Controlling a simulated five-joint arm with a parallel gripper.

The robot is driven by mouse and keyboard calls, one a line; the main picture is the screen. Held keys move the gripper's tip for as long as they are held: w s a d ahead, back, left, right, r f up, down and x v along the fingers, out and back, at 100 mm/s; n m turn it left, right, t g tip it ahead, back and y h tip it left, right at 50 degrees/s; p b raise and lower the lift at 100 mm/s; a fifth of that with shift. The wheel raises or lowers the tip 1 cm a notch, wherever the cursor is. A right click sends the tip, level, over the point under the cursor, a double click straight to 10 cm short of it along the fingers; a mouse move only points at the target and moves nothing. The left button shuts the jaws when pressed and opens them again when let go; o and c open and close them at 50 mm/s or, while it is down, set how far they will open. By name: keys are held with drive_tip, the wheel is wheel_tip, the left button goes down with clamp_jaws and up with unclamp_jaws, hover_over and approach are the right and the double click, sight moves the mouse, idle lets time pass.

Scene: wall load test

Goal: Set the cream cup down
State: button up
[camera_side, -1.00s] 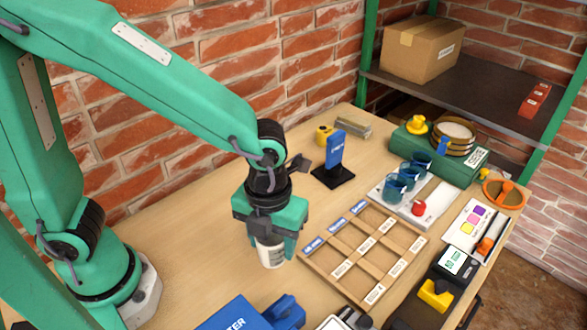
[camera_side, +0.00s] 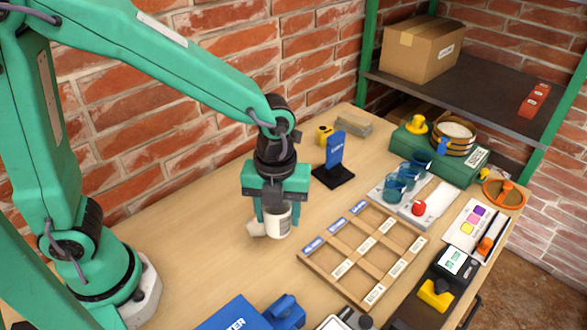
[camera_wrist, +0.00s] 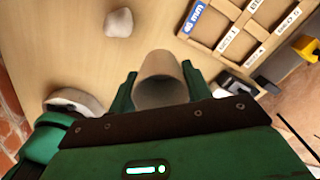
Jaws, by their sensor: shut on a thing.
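The fingers cover part of the cup's sides in the side view. I cannot tell whether its base touches the wooden table (camera_side: 190,255). A pale lump (camera_side: 257,229) sits just left of the cup and also shows in the wrist view (camera_wrist: 118,22).
A wooden divided tray (camera_side: 345,262) with labels lies to the right. A blue sign on a black stand (camera_side: 334,152) is behind. A blue box (camera_side: 236,314) is at the front.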

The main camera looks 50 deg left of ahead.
drive_tip(key=w+a+n, duration=0.4)
drive_tip(key=w+a, duration=0.1)
drive_tip(key=a, duration=0.2)
drive_tip(key=shift+w+a+r+n, duration=0.3)
drive_tip(key=shift+w+a+r, duration=0.05)
drive_tip(key=shift+w+a, duration=0.05)
drive_tip(key=shift+a, duration=0.1)
drive_tip(key=w+a+f, duration=0.1)
drive_tip(key=a+f, duration=0.1)
drive_tip(key=a, duration=0.1)
drive_tip(key=w+a+f, duration=0.2)
drive_tip(key=a, duration=0.1)
drive_tip(key=w+a+f, duration=0.2)
drive_tip(key=a+f, duration=0.1)
drive_tip(key=a, duration=0.1)
drive_tip(key=shift+w+a, duration=0.1)
drive_tip(key=shift+f, duration=2)
drive_tip(key=shift+f, duration=0.1)
drive_tip(key=o, duration=1)
drive_tip(key=shift+c, duration=0.2)
